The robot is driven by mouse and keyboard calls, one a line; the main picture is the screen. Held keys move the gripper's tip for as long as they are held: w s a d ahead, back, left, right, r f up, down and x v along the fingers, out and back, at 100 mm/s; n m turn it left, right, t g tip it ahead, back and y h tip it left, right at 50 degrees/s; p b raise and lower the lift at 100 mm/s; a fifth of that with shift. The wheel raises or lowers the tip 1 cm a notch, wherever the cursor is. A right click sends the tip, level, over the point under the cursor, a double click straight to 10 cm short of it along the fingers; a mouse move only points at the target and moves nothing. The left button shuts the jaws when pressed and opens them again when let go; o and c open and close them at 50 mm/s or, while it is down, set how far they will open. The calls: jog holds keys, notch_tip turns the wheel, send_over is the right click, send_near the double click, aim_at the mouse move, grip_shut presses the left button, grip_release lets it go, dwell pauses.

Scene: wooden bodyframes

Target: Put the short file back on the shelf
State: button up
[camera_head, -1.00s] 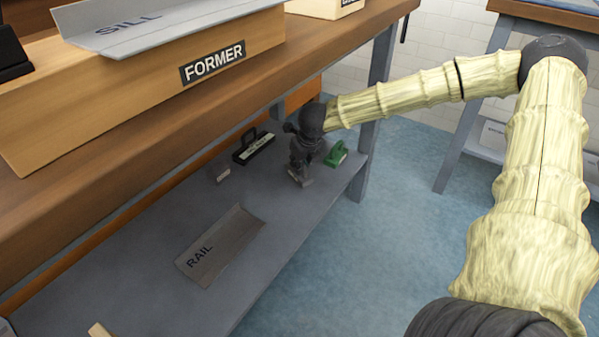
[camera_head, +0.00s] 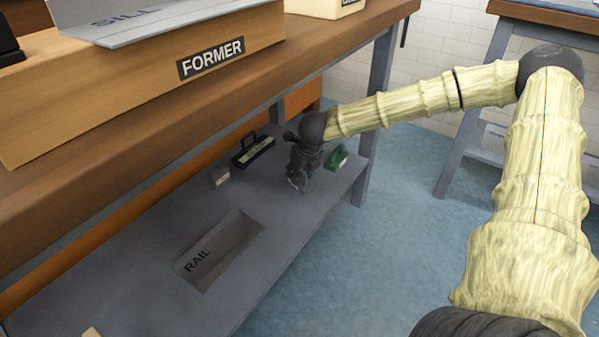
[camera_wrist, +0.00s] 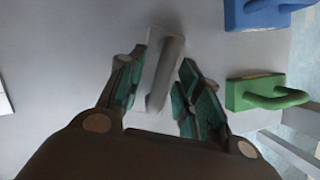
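My gripper (camera_wrist: 160,80) is open in the wrist view. Its teal-padded fingers stand on either side of a pale grey block with a rod-like handle (camera_wrist: 161,85), which may be the short file; I read no label on it. A gap shows between the left finger and the handle. Whether the right fingertip touches the handle, I cannot tell. In the head view my gripper (camera_head: 300,180) is low over the grey shelf (camera_head: 150,275) under the bench and mostly hides the block.
A green handled block (camera_head: 337,157) is right of my gripper, and a blue one (camera_wrist: 262,12) shows in the wrist view. A black labelled tool (camera_head: 253,151), a small grey block (camera_head: 220,176) and the RAIL piece (camera_head: 225,250) lie left. The bench top (camera_head: 130,140) overhangs the shelf.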

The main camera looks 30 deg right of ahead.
jog(key=shift+r, duration=0.1)
jog(key=p+v, duration=0.6)
jog(key=v, duration=0.6)
jog(key=shift+p, duration=0.4)
